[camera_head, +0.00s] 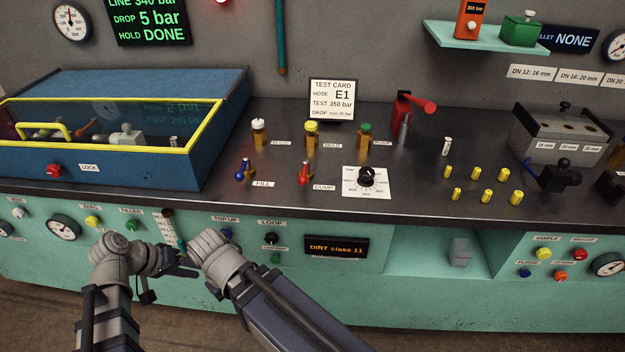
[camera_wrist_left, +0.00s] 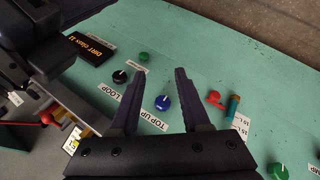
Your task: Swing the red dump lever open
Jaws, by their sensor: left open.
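The red dump lever (camera_head: 303,173) stands upright on the dark bench top, left of the DUMP label (camera_head: 324,187). My left gripper (camera_head: 188,266) is low in front of the teal front panel, below and left of the lever and apart from it. In the left wrist view my left gripper (camera_wrist_left: 158,85) is open and empty, its fingers pointing toward the panel by the blue TOP UP knob (camera_wrist_left: 162,102). A red-tipped lever (camera_wrist_left: 47,118) shows at that view's left edge. My right arm ends beside the left gripper; its fingers cannot be made out.
The blue fill lever (camera_head: 242,170) stands left of the dump lever. The black dial (camera_head: 366,177) is to its right, and several capped valves (camera_head: 311,133) stand behind. A blue box with a yellow-framed lid (camera_head: 215,135) fills the left. Bench around the lever's front is clear.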

